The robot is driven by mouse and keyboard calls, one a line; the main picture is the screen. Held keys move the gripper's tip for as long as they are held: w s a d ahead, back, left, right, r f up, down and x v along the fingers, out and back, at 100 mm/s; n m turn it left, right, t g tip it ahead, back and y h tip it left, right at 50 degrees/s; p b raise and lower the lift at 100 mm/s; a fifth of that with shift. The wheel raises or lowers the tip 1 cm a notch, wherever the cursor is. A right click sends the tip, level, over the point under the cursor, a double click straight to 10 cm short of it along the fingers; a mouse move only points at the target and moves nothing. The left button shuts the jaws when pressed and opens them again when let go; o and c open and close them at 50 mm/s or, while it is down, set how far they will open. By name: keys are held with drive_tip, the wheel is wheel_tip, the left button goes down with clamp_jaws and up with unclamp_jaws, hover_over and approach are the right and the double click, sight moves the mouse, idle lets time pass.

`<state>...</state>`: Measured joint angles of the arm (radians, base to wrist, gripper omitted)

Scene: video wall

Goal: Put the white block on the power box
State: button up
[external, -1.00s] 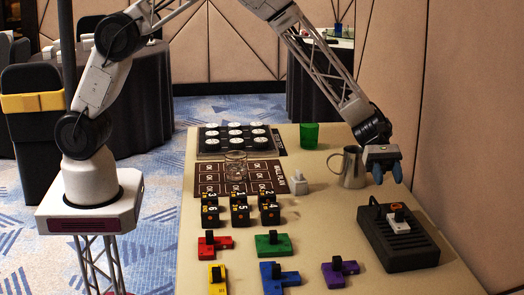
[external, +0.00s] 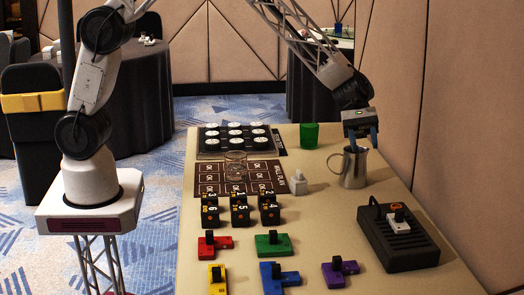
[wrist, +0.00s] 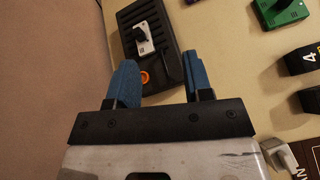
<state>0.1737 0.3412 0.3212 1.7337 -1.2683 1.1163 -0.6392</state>
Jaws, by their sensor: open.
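A small white block (external: 298,184) with a raised top stands on the table beside the dark printed mat; it is partly visible at the lower right of the wrist view (wrist: 280,152). The black power box (external: 400,244) lies at the table's right side, with a white piece with a black knob (external: 398,223) on it; in the wrist view the box (wrist: 168,68) and piece (wrist: 144,38) are ahead of the fingers. My gripper (external: 362,138) is open and empty, fingers down, just above or behind the metal mug, to the right of the white block.
The metal mug (external: 353,168) is close to my gripper. Black numbered blocks (external: 239,207) and coloured pieces (external: 273,243) fill the front. Table between mug and power box is clear.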

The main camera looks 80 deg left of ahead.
drive_tip(key=s+a+r+m+y, duration=0.25)
drive_tip(key=s+a+r, duration=0.25)
drive_tip(key=s, duration=0.3)
drive_tip(key=s+a+r+m+y, duration=0.1)
drive_tip(key=s+a+r+m, duration=0.2)
drive_tip(key=s+a+r, duration=0.4)
drive_tip(key=s+a+r+m+y, duration=0.2)
drive_tip(key=s+a+r+m, duration=0.15)
drive_tip(key=s, duration=0.65)
drive_tip(key=s+a+m+t+y, duration=0.1)
drive_tip(key=s+a, duration=0.3)
drive_tip(key=s, duration=0.4)
drive_tip(key=s+a+r+m+t+y, duration=0.1)
drive_tip(key=s+a+m+y, duration=0.2)
drive_tip(key=s, duration=0.6)
drive_tip(key=s+a+r+m+t+y, duration=0.1)
drive_tip(key=s+a+m+y, duration=0.1)
drive_tip(key=s+a, duration=0.4)
drive_tip(key=shift+s+a, duration=0.25)
drive_tip(key=shift+s, duration=0.9)
